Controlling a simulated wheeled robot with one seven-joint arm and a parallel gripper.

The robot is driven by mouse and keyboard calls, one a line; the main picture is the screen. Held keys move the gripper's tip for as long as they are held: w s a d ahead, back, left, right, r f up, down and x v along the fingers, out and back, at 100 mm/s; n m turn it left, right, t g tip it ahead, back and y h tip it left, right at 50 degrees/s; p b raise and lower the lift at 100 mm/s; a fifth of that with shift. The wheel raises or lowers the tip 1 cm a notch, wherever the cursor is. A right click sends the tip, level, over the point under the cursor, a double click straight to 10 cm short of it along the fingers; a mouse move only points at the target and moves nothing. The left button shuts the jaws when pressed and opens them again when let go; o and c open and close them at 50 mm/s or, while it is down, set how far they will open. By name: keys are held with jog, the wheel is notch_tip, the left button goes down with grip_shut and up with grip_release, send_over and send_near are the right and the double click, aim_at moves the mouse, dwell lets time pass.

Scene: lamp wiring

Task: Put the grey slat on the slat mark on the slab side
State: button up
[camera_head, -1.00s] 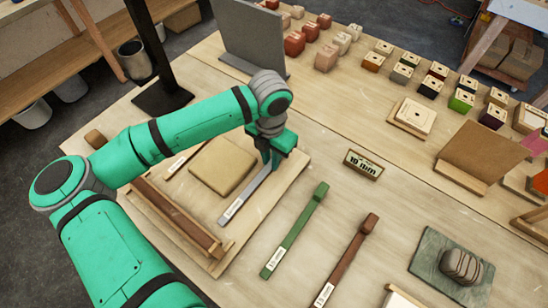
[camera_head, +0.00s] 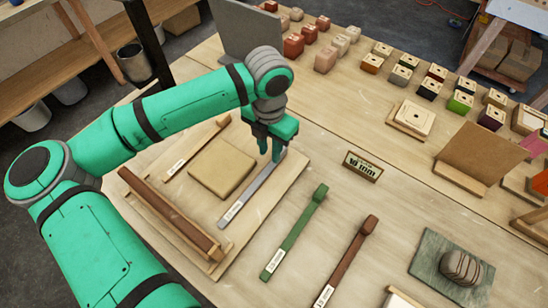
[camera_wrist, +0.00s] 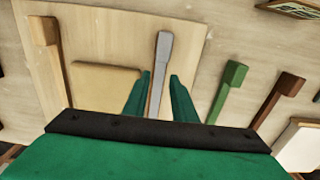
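The grey slat (camera_head: 252,194) lies flat on the pale wooden board (camera_head: 285,190), along the right side of the tan square slab (camera_head: 222,167), with a narrow gap between them. Its labelled end points to the lower left. My gripper (camera_head: 275,158) is over the slat's far end. In the wrist view my gripper (camera_wrist: 159,76) is open, with a finger on each side of the grey slat (camera_wrist: 161,65) and gaps visible. The slab (camera_wrist: 103,85) is partly hidden there by a finger. I cannot make out the slat mark.
A green slat (camera_head: 295,232) and a brown slat (camera_head: 346,262) lie right of the board. A brown bar (camera_head: 172,214) and a thin brown slat (camera_head: 197,148) are left of the slab. A "10 mm" sign (camera_head: 363,165) stands to the right.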

notch_tip(320, 180, up, 6)
jog(key=shift+r, duration=0.15)
dwell(0.6)
